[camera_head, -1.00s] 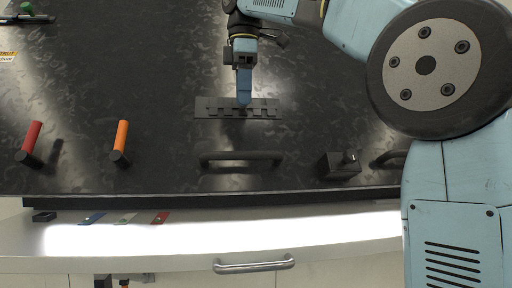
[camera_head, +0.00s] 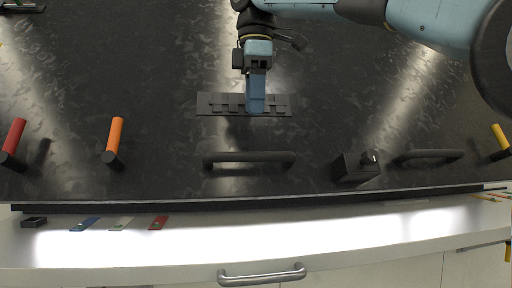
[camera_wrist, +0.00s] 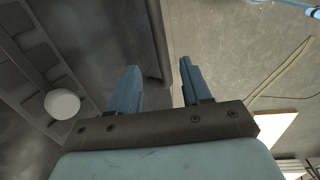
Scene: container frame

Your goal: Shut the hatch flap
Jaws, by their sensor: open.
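A flat dark grey plate (camera_head: 208,104) with several notches lies on a large black panel (camera_head: 180,70) in the head view. I cannot tell for sure which part is the hatch flap. My gripper (camera_head: 256,108) is over this plate, its blue fingers covering part of it. The wrist view shows my gripper (camera_wrist: 158,72) open, with two blue fingers apart. A dark edge (camera_wrist: 156,40) of a panel shows between and beyond the fingers. A round white knob (camera_wrist: 62,103) is on the dark surface at the left. Contact with the plate cannot be told.
Black bar handles (camera_head: 250,157) (camera_head: 428,156) and a black box (camera_head: 357,167) stand along the panel's near edge. Red (camera_head: 15,138), orange (camera_head: 115,136) and yellow (camera_head: 500,138) handles stick up. A white counter (camera_head: 330,230) with small coloured tags lies in front.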

